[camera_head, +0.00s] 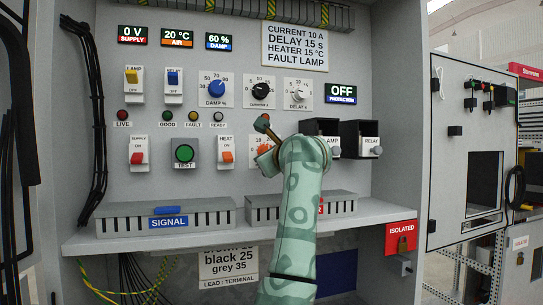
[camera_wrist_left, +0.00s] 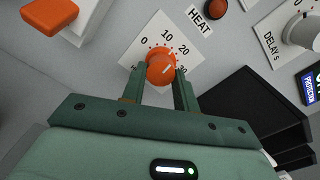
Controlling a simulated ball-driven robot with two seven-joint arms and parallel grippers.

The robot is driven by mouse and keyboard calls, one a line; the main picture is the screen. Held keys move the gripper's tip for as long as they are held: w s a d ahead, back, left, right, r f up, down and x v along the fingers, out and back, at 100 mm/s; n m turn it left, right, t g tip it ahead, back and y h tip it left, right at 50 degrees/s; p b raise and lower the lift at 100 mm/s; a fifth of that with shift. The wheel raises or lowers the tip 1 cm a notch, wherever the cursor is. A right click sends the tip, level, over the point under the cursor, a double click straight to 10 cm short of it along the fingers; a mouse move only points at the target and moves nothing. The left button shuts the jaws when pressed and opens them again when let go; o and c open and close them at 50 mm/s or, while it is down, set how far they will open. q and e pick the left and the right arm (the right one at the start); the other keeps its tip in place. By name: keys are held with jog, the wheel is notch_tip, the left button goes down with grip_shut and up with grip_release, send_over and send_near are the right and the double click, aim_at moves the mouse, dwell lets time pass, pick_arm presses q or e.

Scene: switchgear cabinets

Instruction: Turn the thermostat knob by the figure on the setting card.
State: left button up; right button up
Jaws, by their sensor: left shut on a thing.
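The setting card (camera_head: 295,45) at the top of the panel reads current 10 A, delay 15 s, heater 15 °C, fault lamp. The orange thermostat knob (camera_wrist_left: 161,70) sits on a white dial plate (camera_wrist_left: 140,52) marked 0, 10, 20, 30, under a HEAT label. Its pale pointer line slants up and right, roughly towards 20; the exact reading is hard to tell. My left gripper (camera_wrist_left: 160,88) is shut on the knob, one finger on each side. In the head view the knob (camera_head: 264,149) is partly hidden by my left gripper and arm. My right gripper is not in view.
The DELAY knob (camera_head: 298,94) and CURRENT knob (camera_head: 261,89) are above. Black boxed LAMP (camera_head: 320,128) and RELAY (camera_head: 359,137) units jut out right of my wrist. The orange HEATER switch (camera_head: 226,156) is to the left. A grey shelf (camera_head: 380,211) with trunking runs below.

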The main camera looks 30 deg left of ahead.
pick_arm(q)
jog(key=o, duration=1)
jog(key=shift+b+v, duration=2.6)
jog(key=shift+v, duration=5.55)
jog(key=shift+a+f, duration=0.1)
jog(key=shift+a, duration=0.05)
